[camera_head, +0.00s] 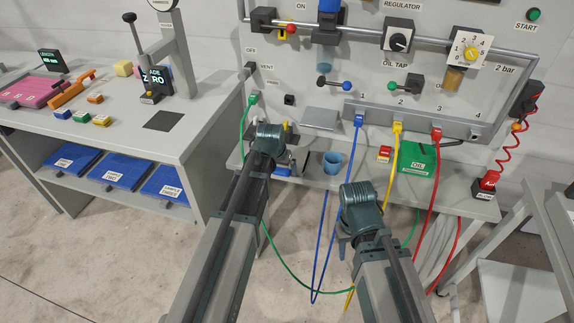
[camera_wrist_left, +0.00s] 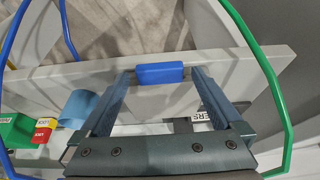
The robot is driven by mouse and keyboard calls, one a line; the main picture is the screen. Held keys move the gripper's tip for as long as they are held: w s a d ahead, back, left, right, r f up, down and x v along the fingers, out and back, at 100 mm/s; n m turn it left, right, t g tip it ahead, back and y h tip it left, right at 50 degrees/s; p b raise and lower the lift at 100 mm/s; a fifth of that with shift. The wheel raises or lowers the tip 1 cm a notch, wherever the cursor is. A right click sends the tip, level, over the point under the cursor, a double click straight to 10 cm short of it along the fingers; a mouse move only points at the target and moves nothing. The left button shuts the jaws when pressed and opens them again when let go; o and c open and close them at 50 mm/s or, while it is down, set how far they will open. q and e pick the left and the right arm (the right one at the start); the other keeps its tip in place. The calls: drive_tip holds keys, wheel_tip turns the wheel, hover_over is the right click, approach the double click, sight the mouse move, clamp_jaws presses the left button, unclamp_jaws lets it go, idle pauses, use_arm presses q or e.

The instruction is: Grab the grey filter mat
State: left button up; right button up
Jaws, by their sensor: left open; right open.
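I cannot surely pick out the grey filter mat. A flat grey piece (camera_head: 321,119) lies on the bench near the panel. A dark grey patch (camera_wrist_left: 182,125) beside a partly hidden label ending in "ERS" (camera_wrist_left: 201,116) shows behind my left fingers. My left gripper (camera_wrist_left: 162,75) is open over the bench edge, with a blue block (camera_wrist_left: 160,72) in view between its fingertips; I cannot tell if they touch it. In the head view the left gripper (camera_head: 283,160) is largely hidden by its wrist. My right gripper (camera_head: 345,240) is low in front of the bench, mostly hidden by its wrist.
A blue cup (camera_head: 333,162) stands on the bench right of my left gripper. A green OIL box (camera_head: 418,162) is further right. Blue, yellow, red and green hoses hang in front of the bench. A side table (camera_head: 215,110) with a dark square mat (camera_head: 163,121) stands left.

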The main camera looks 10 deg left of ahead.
use_arm(q)
drive_tip(key=shift+c, duration=0.3)
drive_tip(key=c, duration=1.2)
drive_tip(key=shift+r, duration=0.1)
drive_tip(key=shift+c, duration=0.2)
drive_tip(key=shift+r+p, duration=0.55)
drive_tip(key=shift+p, duration=0.2)
wheel_tip(320, 180, up, 3)
drive_tip(key=p, duration=0.3)
drive_tip(key=s+d, duration=0.9)
drive_tip(key=s, duration=0.4)
drive_tip(key=shift+d+r+p, duration=0.2)
drive_tip(key=shift+r+p, duration=0.15)
